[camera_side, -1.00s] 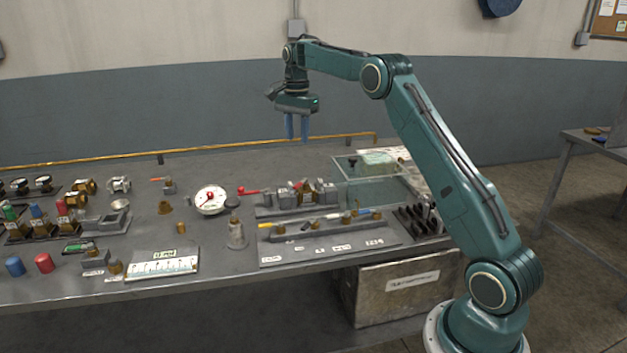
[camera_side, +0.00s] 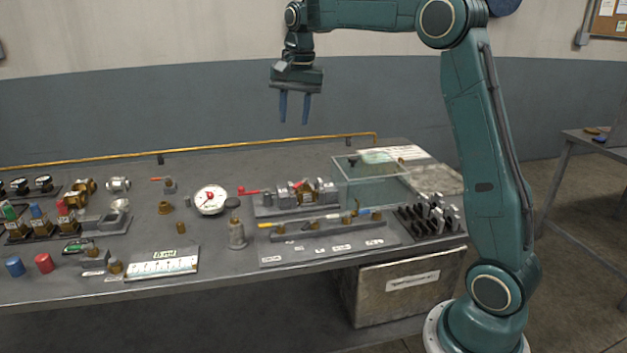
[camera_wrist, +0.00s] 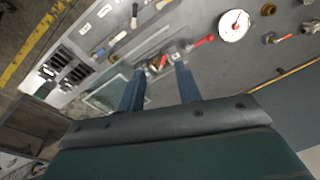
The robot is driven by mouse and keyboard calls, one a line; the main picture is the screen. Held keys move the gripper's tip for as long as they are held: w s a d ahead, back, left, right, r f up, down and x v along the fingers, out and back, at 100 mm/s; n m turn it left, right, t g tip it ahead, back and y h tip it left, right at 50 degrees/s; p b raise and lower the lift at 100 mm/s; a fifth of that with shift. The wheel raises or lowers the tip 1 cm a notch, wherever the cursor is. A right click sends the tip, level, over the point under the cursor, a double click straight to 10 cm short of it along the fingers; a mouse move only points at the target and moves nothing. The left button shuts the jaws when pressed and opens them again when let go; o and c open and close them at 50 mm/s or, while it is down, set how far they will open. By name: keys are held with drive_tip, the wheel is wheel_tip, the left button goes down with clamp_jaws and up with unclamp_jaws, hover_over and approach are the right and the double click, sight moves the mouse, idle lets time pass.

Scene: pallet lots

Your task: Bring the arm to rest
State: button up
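My gripper (camera_side: 294,108) hangs pointing down, well above the back of the workbench (camera_side: 225,268). Its two blue fingers are apart with nothing between them. In the wrist view my gripper (camera_wrist: 160,82) also shows its fingers spread and empty, with the bench top some way beyond the tips. My teal arm stands upright on its base at the right of the bench, with its upper link running left to the wrist.
Below stand a white dial gauge (camera_side: 211,200), a valve fixture with a red handle (camera_side: 298,194), a clear tank (camera_side: 370,185) and a black slotted rack (camera_side: 428,215). A yellow rail (camera_side: 230,146) runs along the back edge. The air around my gripper is clear.

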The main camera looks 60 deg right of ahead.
drive_tip(key=s+a+r+n+t, duration=0.25)
drive_tip(key=s+a+n, duration=0.35)
drive_tip(key=s+a, duration=0.6)
drive_tip(key=s+a+f+n, duration=0.2)
drive_tip(key=s+f+n, duration=0.1)
drive_tip(key=s, duration=0.5)
drive_tip(key=s+a+f+n+t, duration=0.1)
drive_tip(key=s+f+n, duration=0.2)
drive_tip(key=s, duration=0.6)
drive_tip(key=shift+s+a+f+n+y, duration=0.15)
drive_tip(key=shift+a+f+n+y, duration=0.2)
drive_tip(key=shift+f, duration=0.35)
